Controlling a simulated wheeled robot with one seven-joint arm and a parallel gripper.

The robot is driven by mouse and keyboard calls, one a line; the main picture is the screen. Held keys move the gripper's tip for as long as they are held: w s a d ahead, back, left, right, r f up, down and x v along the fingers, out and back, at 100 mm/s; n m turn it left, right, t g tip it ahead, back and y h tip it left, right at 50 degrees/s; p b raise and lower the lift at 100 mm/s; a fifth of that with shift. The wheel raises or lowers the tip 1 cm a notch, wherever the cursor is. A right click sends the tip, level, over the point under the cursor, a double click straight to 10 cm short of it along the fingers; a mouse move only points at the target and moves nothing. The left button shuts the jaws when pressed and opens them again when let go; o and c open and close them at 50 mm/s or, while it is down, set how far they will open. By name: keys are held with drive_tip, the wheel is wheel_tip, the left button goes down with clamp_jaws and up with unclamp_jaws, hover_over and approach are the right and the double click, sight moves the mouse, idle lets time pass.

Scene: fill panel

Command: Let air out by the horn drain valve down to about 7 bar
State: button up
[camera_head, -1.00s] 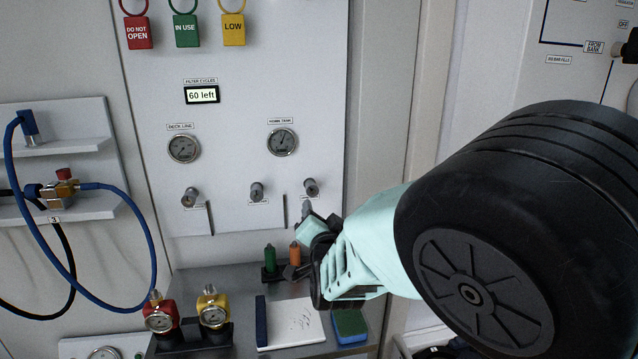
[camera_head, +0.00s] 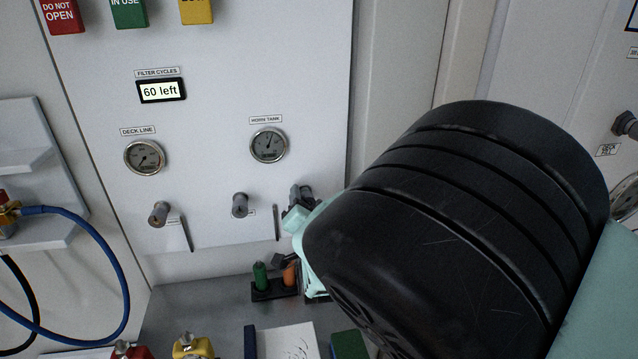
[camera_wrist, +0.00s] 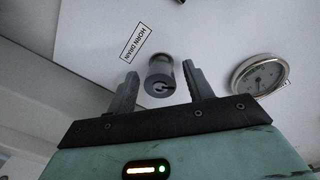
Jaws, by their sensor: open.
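The horn drain valve is a short grey round knob (camera_wrist: 160,70) on the white panel, beside its "HORN DRAIN" label (camera_wrist: 134,42) in the wrist view. My gripper (camera_wrist: 159,82) is open, with one finger on each side of the knob; I cannot tell whether either touches it. In the head view my wrist and arm hide most of the gripper and crowd the knob (camera_head: 302,192). The horn tank gauge (camera_head: 269,145) is above and left of the knob there. Its needle points up and slightly right; the figures are too small to read.
A deck line gauge (camera_head: 145,157) and two more knobs, a left one (camera_head: 158,214) and a middle one (camera_head: 240,205), are on the panel. A display (camera_head: 161,90) reads "60 left". Green and orange items (camera_head: 260,276) stand on the shelf below. A blue hose (camera_head: 125,270) loops at left.

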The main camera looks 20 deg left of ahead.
drive_tip(key=shift+w+a, duration=0.1)
drive_tip(key=c, duration=1)
drive_tip(key=shift+o, duration=0.2)
drive_tip(key=shift+f+n+b, duration=0.25)
drive_tip(key=shift+n+b, duration=0.15)
drive_tip(key=shift+b, duration=0.75)
drive_tip(key=shift+r+n+b, duration=0.25)
drive_tip(key=shift+n+b, duration=0.45)
drive_tip(key=shift+b, duration=0.2)
drive_tip(key=o, duration=1)
drive_tip(key=shift+c, duration=0.2)
